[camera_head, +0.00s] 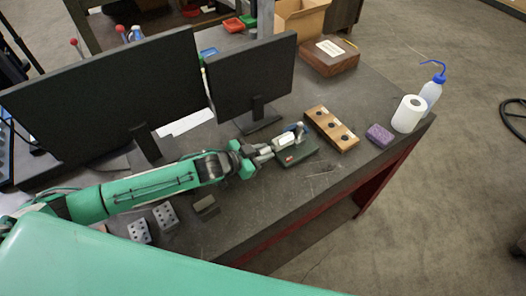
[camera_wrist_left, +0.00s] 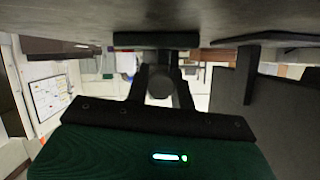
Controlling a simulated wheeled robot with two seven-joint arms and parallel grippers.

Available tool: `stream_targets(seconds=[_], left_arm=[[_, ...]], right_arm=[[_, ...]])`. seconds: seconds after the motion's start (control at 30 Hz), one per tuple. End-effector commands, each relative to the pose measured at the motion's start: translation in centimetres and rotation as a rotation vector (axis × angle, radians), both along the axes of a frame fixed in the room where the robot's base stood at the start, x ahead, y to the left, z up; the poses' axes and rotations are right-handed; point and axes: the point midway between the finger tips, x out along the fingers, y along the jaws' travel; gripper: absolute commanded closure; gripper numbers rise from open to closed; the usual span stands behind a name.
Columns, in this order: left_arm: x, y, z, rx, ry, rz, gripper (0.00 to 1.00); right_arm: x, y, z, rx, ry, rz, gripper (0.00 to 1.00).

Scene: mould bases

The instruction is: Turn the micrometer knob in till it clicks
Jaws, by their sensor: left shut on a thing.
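The micrometer (camera_head: 299,134) sits in a small stand with a dark green base (camera_head: 299,155) on the grey bench, right of the smaller monitor. My left gripper (camera_head: 265,153) reaches in from the left and is shut on the micrometer knob at its left end. In the left wrist view the round, dark end of the knob (camera_wrist_left: 160,83) shows between the two dark fingers of my left gripper (camera_wrist_left: 161,90). The knob's markings are too small to read. My right gripper is in neither view.
A wooden block with dark holes (camera_head: 332,128) stands close right of the stand. Two monitors (camera_head: 110,95) (camera_head: 252,75) stand behind my left arm. The front right bench top is clear.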

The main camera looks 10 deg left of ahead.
Motion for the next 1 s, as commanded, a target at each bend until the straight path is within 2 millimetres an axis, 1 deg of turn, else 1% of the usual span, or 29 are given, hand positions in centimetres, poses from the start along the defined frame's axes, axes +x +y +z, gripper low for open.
stream_targets(seconds=[0.23,0.5,0.7,1.0], left_arm=[[0.0,0.0,-0.1,0.142,-0.144,0.001,0.99],[0.1,0.0,0.0,0.248,-0.249,0.000,0.99],[0.1,0.0,0.1,0.286,-0.287,0.000,0.99],[0.1,0.0,0.1,0.299,-0.300,-0.001,0.99]], right_arm=[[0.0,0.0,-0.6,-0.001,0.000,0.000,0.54],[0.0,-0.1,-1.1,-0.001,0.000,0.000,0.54],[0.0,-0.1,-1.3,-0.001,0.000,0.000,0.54],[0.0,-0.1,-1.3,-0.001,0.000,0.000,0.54]])
